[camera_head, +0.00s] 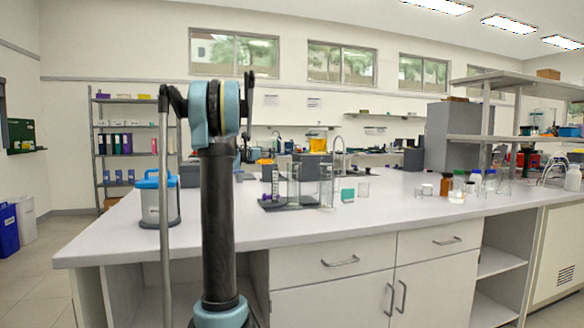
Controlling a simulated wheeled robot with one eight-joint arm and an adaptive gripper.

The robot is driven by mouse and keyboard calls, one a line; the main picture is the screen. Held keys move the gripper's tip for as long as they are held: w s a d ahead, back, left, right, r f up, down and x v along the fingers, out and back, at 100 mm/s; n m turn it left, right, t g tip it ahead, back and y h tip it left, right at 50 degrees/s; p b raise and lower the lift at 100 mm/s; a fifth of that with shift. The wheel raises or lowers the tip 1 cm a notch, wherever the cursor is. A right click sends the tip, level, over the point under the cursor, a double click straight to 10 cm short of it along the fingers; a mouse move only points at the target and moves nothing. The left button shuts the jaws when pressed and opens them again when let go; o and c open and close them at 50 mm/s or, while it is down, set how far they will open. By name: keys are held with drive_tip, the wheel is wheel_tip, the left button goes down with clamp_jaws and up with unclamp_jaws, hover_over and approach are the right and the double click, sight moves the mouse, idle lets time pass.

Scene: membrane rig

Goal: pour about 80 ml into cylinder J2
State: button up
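Tall clear glass vessels stand at the dark rig in the middle of the bench. One is a clear cylinder (293,187) at the left of the group, and another clear vessel (327,188) stands to its right. I cannot read any label, so I cannot tell which is J2. A yellow-orange container (317,143) shows above the grey block (312,170); whether it rests on it is unclear. A clear beaker (363,190) stands to the right. My arm rises left of centre. Its far end is hidden behind its own joints, and my gripper cannot be made out.
A blue-lidded container (158,203) stands at the bench's left end. A small teal block (347,195) sits near the beaker. A brown bottle (446,186) and several white bottles stand at right. The bench top (400,208) is clear along its front.

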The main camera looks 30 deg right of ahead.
drive_tip(key=shift+s, duration=0.1)
drive_tip(key=shift+s+d+f+m, duration=0.3)
drive_tip(key=shift+s+m, duration=0.1)
drive_tip(key=shift+m, duration=0.6)
drive_tip(key=shift+s+d+r+m+y+p, duration=0.35)
drive_tip(key=shift+r+m+y, duration=0.25)
drive_tip(key=shift+m, duration=0.2)
drive_tip(key=shift+s+d+f+m+y, duration=0.35)
drive_tip(key=shift+s+d+m, duration=0.1)
drive_tip(key=shift+m, duration=0.35)
drive_tip(key=shift+s+d+m+y+p, duration=0.2)
drive_tip(key=shift+m+y+p, duration=0.15)
drive_tip(key=shift+m, duration=0.55)
drive_tip(key=shift+s+d+m+y+p, duration=0.2)
drive_tip(key=shift+m+y, duration=0.2)
drive_tip(key=shift+m, duration=0.5)
drive_tip(key=shift+s+d+f+m+y+p, duration=0.1)
drive_tip(key=shift+f+m+y+p, duration=0.15)
drive_tip(key=shift+m+p, duration=0.45)
drive_tip(key=shift+s+d+r+m+t+y+p, duration=0.2)
drive_tip(key=shift+r+m+t+y+p, duration=0.15)
drive_tip(key=shift+r+m+t+p, duration=0.35)
